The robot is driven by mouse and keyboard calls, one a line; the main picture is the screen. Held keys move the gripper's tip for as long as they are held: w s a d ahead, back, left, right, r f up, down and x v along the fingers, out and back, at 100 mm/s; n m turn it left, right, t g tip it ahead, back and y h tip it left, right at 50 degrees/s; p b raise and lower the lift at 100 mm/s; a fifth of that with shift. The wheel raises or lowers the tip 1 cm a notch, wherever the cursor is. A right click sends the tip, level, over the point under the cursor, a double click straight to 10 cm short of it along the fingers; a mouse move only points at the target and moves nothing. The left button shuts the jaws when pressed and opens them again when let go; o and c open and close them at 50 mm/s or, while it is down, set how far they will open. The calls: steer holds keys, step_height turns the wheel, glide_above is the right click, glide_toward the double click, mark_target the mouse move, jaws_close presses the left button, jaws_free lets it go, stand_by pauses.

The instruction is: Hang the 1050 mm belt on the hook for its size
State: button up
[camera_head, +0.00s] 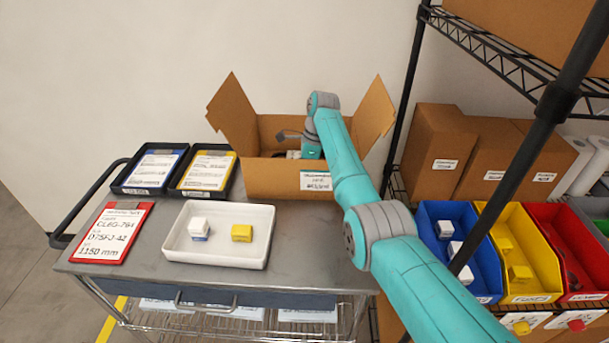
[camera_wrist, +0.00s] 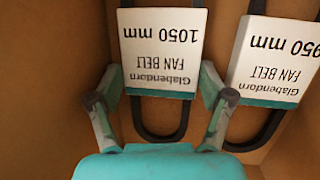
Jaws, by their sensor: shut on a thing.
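The 1050 mm belt (camera_wrist: 160,127) is a black loop in a white and teal sleeve marked "FAN BELT 1050 mm", upside down in the wrist view. My gripper (camera_wrist: 160,97) has its fingers on both sides of this sleeve's lower edge and is shut on it. The 950 mm belt (camera_wrist: 262,128), in a similar sleeve, is just to the right. Both are inside the open cardboard box (camera_head: 270,180) at the cart's back. In the head view my arm reaches down into the box, and its front wall hides the fingers and most of the belts. No hook is in view.
The cart top (camera_head: 150,240) holds a white tray (camera_head: 218,258) with small boxes, two black trays (camera_head: 148,172) with sheets, and a red clipboard (camera_head: 110,232) reading "1150 mm". A shelf post (camera_head: 535,135), cartons (camera_head: 440,150) and coloured bins (camera_head: 505,235) stand right.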

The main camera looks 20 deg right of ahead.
steer(key=o, duration=1.2)
steer(key=shift+f, duration=0.15)
